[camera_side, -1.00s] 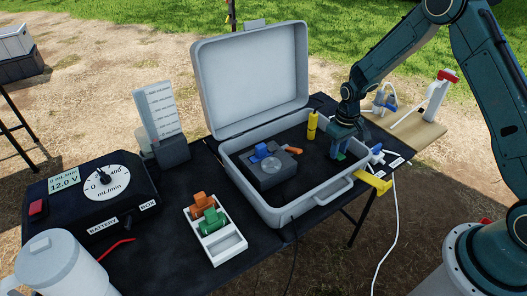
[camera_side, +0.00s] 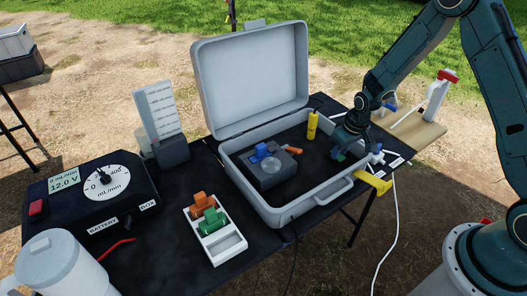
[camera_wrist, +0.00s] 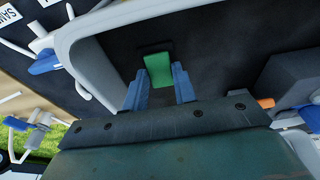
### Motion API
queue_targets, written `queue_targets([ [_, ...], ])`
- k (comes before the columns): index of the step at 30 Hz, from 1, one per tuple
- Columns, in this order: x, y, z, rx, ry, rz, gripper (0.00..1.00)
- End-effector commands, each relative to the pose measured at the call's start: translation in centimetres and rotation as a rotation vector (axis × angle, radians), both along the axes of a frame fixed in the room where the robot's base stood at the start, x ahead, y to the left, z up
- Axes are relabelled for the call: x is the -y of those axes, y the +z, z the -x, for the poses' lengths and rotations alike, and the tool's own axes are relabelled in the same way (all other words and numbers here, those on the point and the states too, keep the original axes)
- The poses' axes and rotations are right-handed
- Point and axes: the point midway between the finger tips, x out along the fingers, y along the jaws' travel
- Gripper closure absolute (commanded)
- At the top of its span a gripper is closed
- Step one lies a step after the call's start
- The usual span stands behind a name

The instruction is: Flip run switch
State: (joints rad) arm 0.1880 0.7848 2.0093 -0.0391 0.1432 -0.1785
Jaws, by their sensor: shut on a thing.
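My gripper (camera_side: 342,150) is inside the right part of the open grey case (camera_side: 335,196). In the wrist view my gripper's two blue fingers (camera_wrist: 158,76) are shut on a green piece (camera_wrist: 158,67), one finger on each side. A dark edge shows at the far end of the green piece. In the side view the green piece is mostly hidden by my gripper. I cannot tell for certain whether it is the run switch. A red switch (camera_side: 38,207) sits on the black battery box (camera_side: 140,222) at left, far from my gripper.
In the case are a grey pump unit (camera_side: 270,176) with a blue part, an orange piece (camera_side: 295,150) and a yellow cylinder (camera_side: 312,126). The raised lid (camera_side: 250,75) stands behind. A white tray (camera_side: 230,246) holds orange and green clips. A yellow clamp (camera_side: 374,183) is near the case's right corner.

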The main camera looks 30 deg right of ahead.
Motion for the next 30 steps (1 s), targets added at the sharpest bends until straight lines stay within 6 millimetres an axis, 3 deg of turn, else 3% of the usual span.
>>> queue_targets([
  [2, 0.0, -0.1, 0.1, -0.002, 0.0, -0.001, 0.96],
  [3, 0.0, -0.1, 0.1, -0.002, 0.0, -0.001, 0.71],
  [6, 0.0, -0.1, 0.1, -0.002, 0.0, 0.0, 0.51],
  [20, 0.0, 0.3, 0.0, 0.0, 0.0, 0.0, 0.51],
  [30, 0.0, 3.0, 0.6, 0.001, 0.0, 0.001, 0.51],
])
